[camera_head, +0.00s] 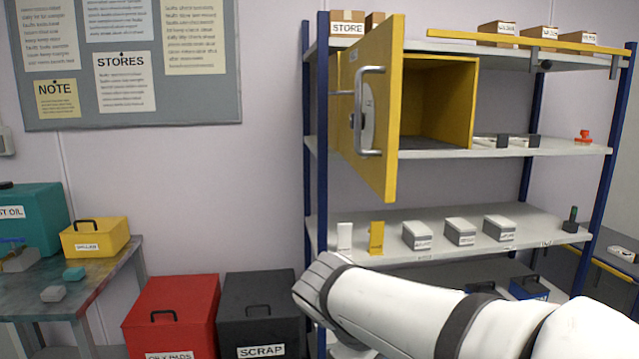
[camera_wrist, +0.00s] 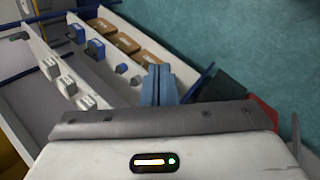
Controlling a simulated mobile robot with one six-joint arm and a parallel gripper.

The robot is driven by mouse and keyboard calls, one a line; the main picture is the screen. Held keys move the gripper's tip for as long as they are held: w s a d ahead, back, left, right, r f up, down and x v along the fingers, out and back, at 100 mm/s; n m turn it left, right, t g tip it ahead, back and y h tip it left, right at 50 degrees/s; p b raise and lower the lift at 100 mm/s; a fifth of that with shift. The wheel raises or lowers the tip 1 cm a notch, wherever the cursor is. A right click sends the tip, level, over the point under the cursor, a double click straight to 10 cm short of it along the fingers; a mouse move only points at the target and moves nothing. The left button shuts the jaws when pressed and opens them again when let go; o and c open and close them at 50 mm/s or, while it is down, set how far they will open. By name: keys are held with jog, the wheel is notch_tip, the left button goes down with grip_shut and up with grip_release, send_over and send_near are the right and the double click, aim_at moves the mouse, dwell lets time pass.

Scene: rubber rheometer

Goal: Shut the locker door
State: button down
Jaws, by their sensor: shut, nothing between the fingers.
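The yellow locker (camera_head: 440,72) stands on the upper shelf of the rack in the head view. Its door (camera_head: 392,60) stands wide open and swung out towards me, with its hinge side at the left. The door's outer face carries a grey bar handle (camera_head: 371,153) and a round grey plate. The locker's inside looks empty. My gripper (camera_wrist: 161,84) shows in the wrist view with its blue fingers together and nothing between them. It points down over the rack's shelves and floor, apart from the door. In the head view only my white arm shows, below the door; the gripper is hidden.
The rack's middle shelf (camera_head: 390,215) holds several small boxes. A yellow bar (camera_head: 520,48) runs along the top shelf's front. A red bin (camera_head: 172,310) and a black bin (camera_head: 262,305) stand at the lower left. Free space lies left of the door, before the wall.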

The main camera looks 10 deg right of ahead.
jog(key=w+a+r+n+t+h, duration=0.1)
jog(key=w+a+r+t+h, duration=0.2)
jog(key=r, duration=0.5)
jog(key=w+a+r+n+t+h, duration=0.1)
jog(key=w+a+r+t+h, duration=0.15)
jog(key=a+r, duration=0.4)
jog(key=w+a+r+n+t+h, duration=0.15)
jog(key=w+a+r+t, duration=0.25)
jog(key=r, duration=0.4)
jog(key=p, duration=0.4)
send_near(370, 180)
jog(key=shift+m+g, duration=0.25)
jog(key=x, duration=0.5)
jog(key=shift+w+r, duration=0.15)
jog(key=shift+w, duration=0.2)
jog(key=shift+w+d, duration=0.1)
jog(key=shift+d, duration=0.15)
